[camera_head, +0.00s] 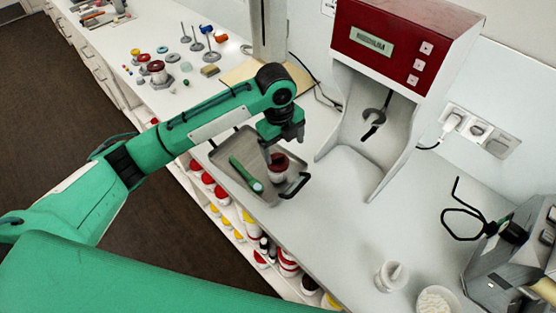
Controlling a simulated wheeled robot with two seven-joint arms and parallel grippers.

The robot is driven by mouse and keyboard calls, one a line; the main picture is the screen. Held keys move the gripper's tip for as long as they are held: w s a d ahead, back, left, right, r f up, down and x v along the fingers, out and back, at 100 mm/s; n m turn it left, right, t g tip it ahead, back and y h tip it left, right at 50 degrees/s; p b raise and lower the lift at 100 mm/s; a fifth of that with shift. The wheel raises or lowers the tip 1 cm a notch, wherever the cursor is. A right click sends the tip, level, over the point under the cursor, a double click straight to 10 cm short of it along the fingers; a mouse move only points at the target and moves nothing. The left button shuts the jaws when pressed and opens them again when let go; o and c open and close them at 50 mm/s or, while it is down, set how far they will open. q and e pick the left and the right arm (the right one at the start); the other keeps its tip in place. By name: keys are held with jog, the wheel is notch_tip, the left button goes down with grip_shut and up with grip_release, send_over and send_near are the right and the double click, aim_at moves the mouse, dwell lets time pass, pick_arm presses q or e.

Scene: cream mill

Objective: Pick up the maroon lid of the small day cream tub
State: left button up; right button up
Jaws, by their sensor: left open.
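A small tub with a maroon lid (279,160) stands upright in a grey metal tray (226,148) on the white counter. My left gripper (279,150) points down just above the lid, open, with one finger reaching down at the lid's left side. The other finger is hard to make out, and I cannot tell whether either touches the lid. Nothing shows held in the gripper, which partly hides the lid. My right gripper is not in view.
A green-handled tool (242,171) lies in the tray left of the tub. The tray has a dark handle (296,186) at its right end. A red and white machine (389,60) stands behind. Another maroon-lidded jar (156,68) stands among small parts farther left.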

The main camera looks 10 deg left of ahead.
pick_arm(q)
jog(key=w+a+r+m+y, duration=0.1)
jog(key=w+a+r+m, duration=0.1)
jog(key=w+a+r, duration=0.15)
jog(key=p, duration=0.3)
send_over(278, 157)
jog(key=f, duration=0.7)
jog(key=shift+a+f, duration=0.35)
jog(key=shift+a, duration=0.05)
jog(key=shift+f, duration=0.2)
jog(key=f+p, duration=0.1)
jog(key=f, duration=0.1)
jog(key=f+p, duration=0.2)
jog(key=shift+d, duration=0.4)
jog(key=shift+w+f, duration=0.1)
jog(key=shift+f, duration=0.3)
jog(key=shift+c, duration=0.5)
jog(key=c, duration=0.9)
